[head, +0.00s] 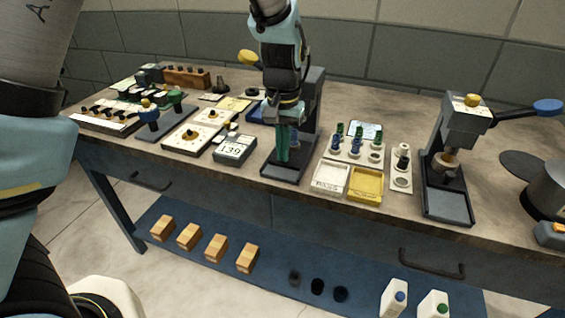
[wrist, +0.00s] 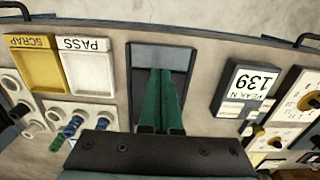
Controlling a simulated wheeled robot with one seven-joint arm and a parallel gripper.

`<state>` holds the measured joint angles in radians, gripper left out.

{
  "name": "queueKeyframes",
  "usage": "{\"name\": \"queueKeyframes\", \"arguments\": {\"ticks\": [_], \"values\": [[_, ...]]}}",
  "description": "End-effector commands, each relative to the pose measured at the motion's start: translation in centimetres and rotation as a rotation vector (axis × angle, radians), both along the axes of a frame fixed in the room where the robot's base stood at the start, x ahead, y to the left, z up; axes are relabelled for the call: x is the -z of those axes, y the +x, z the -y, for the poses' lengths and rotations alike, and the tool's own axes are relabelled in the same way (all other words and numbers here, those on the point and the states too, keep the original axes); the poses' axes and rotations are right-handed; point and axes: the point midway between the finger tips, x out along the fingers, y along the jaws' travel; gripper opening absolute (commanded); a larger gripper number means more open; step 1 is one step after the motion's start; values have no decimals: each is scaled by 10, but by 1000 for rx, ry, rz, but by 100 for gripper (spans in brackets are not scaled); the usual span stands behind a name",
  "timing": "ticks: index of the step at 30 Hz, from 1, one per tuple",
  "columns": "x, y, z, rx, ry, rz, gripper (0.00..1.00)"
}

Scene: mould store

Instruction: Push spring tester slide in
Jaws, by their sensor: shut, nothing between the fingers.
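The spring tester (head: 311,100) stands in the middle of the bench, a dark press with a black-edged base and a yellow-knobbed lever (head: 248,57). Its grey base plate (head: 288,172) also shows in the wrist view (wrist: 150,54). My gripper (head: 282,159) has green fingers, shut and empty, pointing down over this base, in front of the column. In the wrist view the fingertips (wrist: 161,71) lie over the plate. My arm and fingers hide much of the tester's middle. I cannot make out the slide or whether the fingers touch it.
The display reading 139 (head: 235,149) stands left of the tester. The white PASS tray (head: 330,179) and yellow SCRAP tray (head: 366,185) sit close on its right, with a spring rack (head: 356,150) behind. A second press (head: 462,125) with a blue-ended lever stands further right.

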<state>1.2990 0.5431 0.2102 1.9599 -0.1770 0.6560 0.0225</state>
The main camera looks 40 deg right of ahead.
Motion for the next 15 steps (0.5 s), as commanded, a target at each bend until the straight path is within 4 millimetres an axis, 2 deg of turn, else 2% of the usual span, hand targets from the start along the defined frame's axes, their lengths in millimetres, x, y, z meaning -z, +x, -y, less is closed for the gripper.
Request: {"name": "queueKeyframes", "arguments": {"ticks": [8, 15], "values": [[0, 7, 11, 0, 0, 0, 0], [0, 8, 13, 0, -1, 0, 0]]}}
